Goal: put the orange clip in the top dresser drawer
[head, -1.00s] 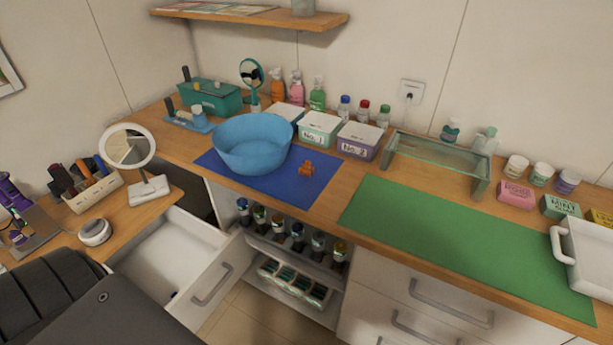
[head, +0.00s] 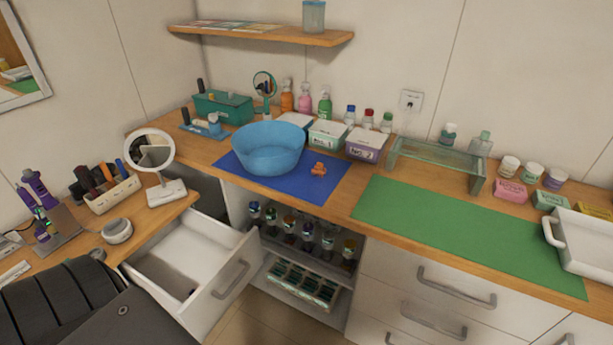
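The orange clip (head: 318,169) lies on the blue mat (head: 325,186), to the right of the blue bowl (head: 268,150). A white dresser drawer (head: 186,256) at the lower left is pulled open. It looks empty except for a small dark item (head: 193,292) near its front. To the right, another set of white drawers (head: 447,284) under the green mat is shut. Neither of my grippers is in view.
A round mirror (head: 152,152) and a small round jar (head: 117,231) stand on the left counter. An open cabinet with several bottles (head: 288,223) lies below the blue mat. The green mat (head: 470,235) is clear. A white tray (head: 588,243) stands at the right.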

